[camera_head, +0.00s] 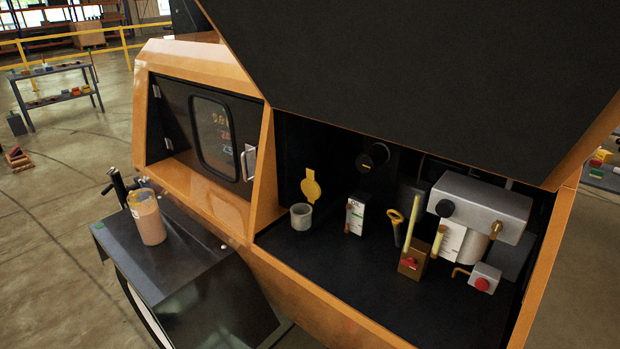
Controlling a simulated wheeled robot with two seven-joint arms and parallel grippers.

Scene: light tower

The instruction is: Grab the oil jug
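A jug-like container (147,218) with an amber top and a pinkish-brown lower body stands upright on a dark fender-like ledge (190,282) at the left of the orange machine. It looks like the oil jug. Nothing is holding it. Its far side is hidden. Neither of my grippers shows in the head view.
A black upright fitting with a handle (118,188) stands close behind the jug. The open bay (330,270) holds a grey filler cup with a raised yellow cap (311,186), a yellow dipstick and a red-button box (484,278). A raised black hood (420,80) overhangs it.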

